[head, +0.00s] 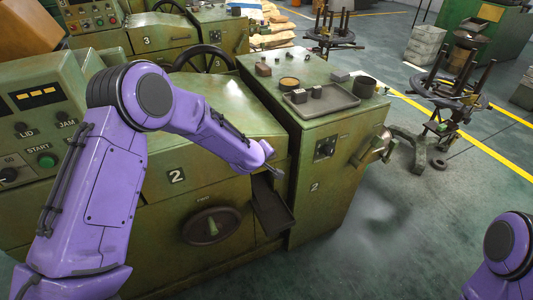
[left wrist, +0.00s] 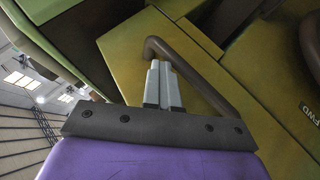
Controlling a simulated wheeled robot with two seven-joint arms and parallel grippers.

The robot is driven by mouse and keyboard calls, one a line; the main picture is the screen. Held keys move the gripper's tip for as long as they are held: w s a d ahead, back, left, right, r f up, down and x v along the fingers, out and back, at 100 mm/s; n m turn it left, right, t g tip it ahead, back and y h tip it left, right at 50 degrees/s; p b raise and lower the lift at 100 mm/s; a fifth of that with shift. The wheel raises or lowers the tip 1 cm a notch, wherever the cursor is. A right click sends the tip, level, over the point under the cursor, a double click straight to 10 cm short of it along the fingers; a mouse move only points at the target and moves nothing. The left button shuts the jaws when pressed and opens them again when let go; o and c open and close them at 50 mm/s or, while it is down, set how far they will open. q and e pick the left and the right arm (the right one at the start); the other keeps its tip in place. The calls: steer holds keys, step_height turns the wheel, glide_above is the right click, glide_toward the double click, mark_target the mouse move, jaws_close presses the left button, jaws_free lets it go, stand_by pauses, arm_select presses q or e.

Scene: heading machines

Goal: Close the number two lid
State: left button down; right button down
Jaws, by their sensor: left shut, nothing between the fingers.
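The number two machine is green, with a white "2" plate (head: 176,176) on its front. Its broad green lid panel (head: 225,98) lies behind my left forearm; how far it stands open is hard to tell. My left gripper (head: 275,172) is shut and empty by the panel's right end, above a dark chute. In the left wrist view the closed fingertips (left wrist: 164,66) are close to a dark bent handle bar (left wrist: 205,75) on a green panel (left wrist: 130,45); I cannot tell whether they touch. My right gripper is out of view.
A control panel with buttons (head: 45,160) stands at left. The side cabinet (head: 325,170) carries a grey tray (head: 320,102) and small parts. A dark handwheel (head: 211,225) is on the lower front. Open floor (head: 400,240) lies to the right.

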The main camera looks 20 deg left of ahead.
arm_select(q)
steer(key=shift+s+f, duration=0.4)
steer(key=shift+f, duration=0.2)
steer(key=r+p, duration=0.3)
steer(key=w+r+p, duration=0.1)
steer(key=r, duration=0.1)
steer(key=shift+a, duration=0.3)
steer(key=s+d+r, duration=0.3)
steer(key=d+r, duration=0.1)
steer(key=r, duration=0.4)
steer(key=shift+s+r+b, duration=0.2)
steer(key=shift+b, duration=0.1)
